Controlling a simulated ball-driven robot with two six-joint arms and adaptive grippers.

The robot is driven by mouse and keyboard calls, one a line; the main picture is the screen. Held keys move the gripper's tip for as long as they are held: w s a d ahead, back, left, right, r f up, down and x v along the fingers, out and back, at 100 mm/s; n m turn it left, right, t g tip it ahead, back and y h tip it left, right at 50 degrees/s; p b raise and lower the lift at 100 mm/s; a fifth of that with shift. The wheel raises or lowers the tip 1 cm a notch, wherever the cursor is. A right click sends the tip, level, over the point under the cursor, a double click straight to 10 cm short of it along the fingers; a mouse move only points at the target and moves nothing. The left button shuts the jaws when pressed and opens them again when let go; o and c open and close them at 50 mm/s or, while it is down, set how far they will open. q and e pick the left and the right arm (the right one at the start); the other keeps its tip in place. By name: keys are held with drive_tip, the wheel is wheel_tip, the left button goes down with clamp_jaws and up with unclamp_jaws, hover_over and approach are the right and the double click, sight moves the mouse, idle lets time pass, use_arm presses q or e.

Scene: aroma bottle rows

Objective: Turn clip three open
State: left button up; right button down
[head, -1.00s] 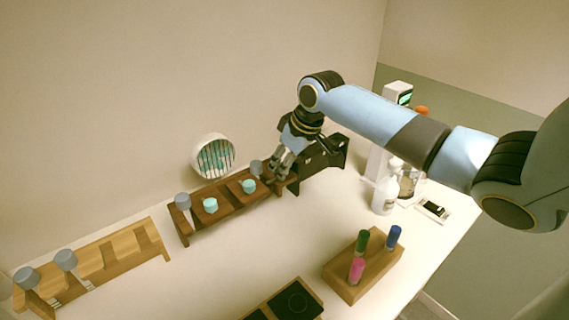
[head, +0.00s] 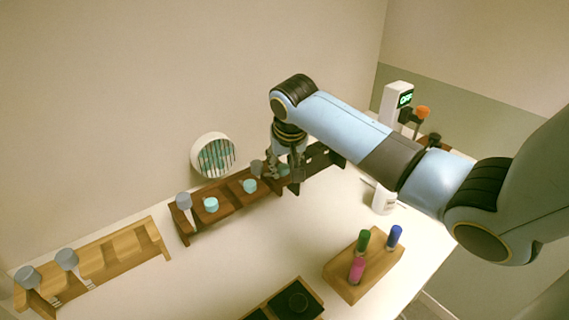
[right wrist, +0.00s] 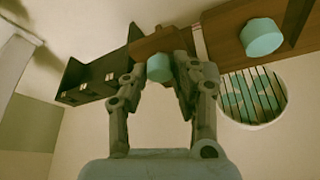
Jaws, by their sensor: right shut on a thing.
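A dark brown rack (head: 229,202) stands against the wall, with two round teal clips (head: 211,204) (head: 249,186) showing on its front. My right gripper (head: 283,172) is at the rack's right end. In the right wrist view its fingers (right wrist: 160,72) are closed around another teal clip (right wrist: 158,68), touching it from both sides. A second teal clip (right wrist: 262,37) sits farther along the rack, apart from the fingers. In the head view the held clip is mostly hidden by the gripper. My left gripper is not in view.
A black slotted holder (head: 318,160) stands close right of the gripper. Grey-topped bottles (head: 184,200) stand in the brown rack and in a light wooden rack (head: 90,262). A round wall vent (head: 213,157) is behind. A wooden block (head: 360,275) with coloured vials stands in front.

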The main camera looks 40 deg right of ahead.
drive_tip(key=m+g+h, duration=0.1)
drive_tip(key=m, duration=0.3)
drive_tip(key=shift+w+a+m, duration=0.1)
drive_tip(key=shift+m, duration=0.2)
drive_tip(key=shift+m+g+h, duration=0.25)
drive_tip(key=shift+m+g, duration=0.35)
drive_tip(key=shift+m, duration=0.7)
drive_tip(key=shift+m+g+h, duration=0.25)
drive_tip(key=shift+m+g, duration=0.35)
drive_tip(key=shift+m, duration=0.7)
drive_tip(key=c, duration=1.1)
unclamp_jaws()
drive_tip(key=shift+o, duration=0.2)
drive_tip(key=v, duration=1.2)
